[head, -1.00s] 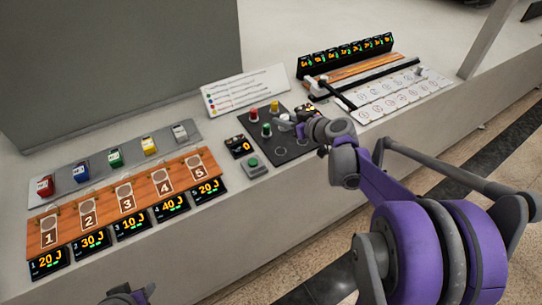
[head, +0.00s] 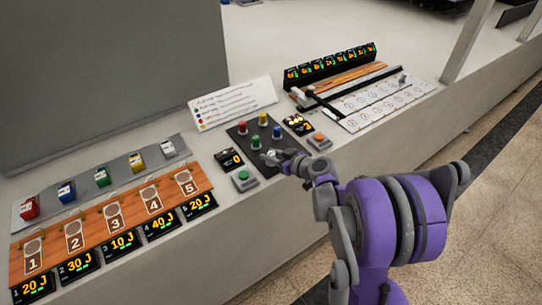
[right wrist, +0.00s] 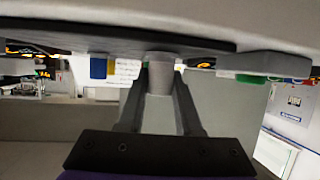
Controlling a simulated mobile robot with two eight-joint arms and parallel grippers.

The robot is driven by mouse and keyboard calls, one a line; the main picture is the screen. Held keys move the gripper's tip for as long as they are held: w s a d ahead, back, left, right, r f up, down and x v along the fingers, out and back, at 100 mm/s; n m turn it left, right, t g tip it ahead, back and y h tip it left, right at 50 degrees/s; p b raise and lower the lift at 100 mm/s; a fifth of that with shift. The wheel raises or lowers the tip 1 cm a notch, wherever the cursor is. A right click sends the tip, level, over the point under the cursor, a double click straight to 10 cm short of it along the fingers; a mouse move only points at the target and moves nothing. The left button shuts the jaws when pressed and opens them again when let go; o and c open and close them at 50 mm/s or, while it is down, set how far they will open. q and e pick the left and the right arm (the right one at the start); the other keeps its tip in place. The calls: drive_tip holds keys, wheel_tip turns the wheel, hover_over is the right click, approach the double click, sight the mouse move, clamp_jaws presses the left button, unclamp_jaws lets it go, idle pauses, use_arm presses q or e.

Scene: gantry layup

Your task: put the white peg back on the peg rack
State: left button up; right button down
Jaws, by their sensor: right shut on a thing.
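The white peg (right wrist: 160,76) looks pale grey in the right wrist view, upright between the two fingers of my right gripper (right wrist: 160,95). Its far end meets the underside of a dark slab in that inverted picture; whether it is seated or only touching, I cannot tell. In the head view my right gripper (head: 272,156) is low over the near part of a dark board (head: 246,139), which looks like the peg rack. Red, yellow, green and blue pegs stand on that board. The gripper mostly hides the white peg there. My left gripper is out of view.
A green button box (head: 243,180) and a small display (head: 229,160) lie left of the board, an orange button box (head: 319,142) right. A white card (head: 233,103) stands behind. Numbered wooden pads (head: 115,217) lie at left, a slotted panel (head: 380,103) at right.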

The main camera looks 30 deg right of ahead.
drive_tip(key=c, duration=1)
unclamp_jaws()
drive_tip(key=shift+f, duration=0.2)
drive_tip(key=shift+c, duration=0.2)
drive_tip(key=o, duration=0.5)
drive_tip(key=shift+r, duration=0.1)
drive_tip(key=shift+c, duration=0.2)
drive_tip(key=shift+r, duration=0.2)
drive_tip(key=v, duration=1.1)
drive_tip(key=s+a+f+g, duration=0.3)
drive_tip(key=s+a+g, duration=0.3)
drive_tip(key=a, duration=0.7)
drive_tip(key=s+a+f+m+h, duration=0.1)
drive_tip(key=s+a, duration=0.1)
drive_tip(key=s, duration=0.4)
drive_tip(key=s+a+f+m+g+h, duration=0.1)
drive_tip(key=s+a+h, duration=0.1)
drive_tip(key=s, duration=0.4)
drive_tip(key=shift+f+m, duration=0.3)
drive_tip(key=shift+s+a, duration=0.15)
drive_tip(key=shift+a, duration=0.05)
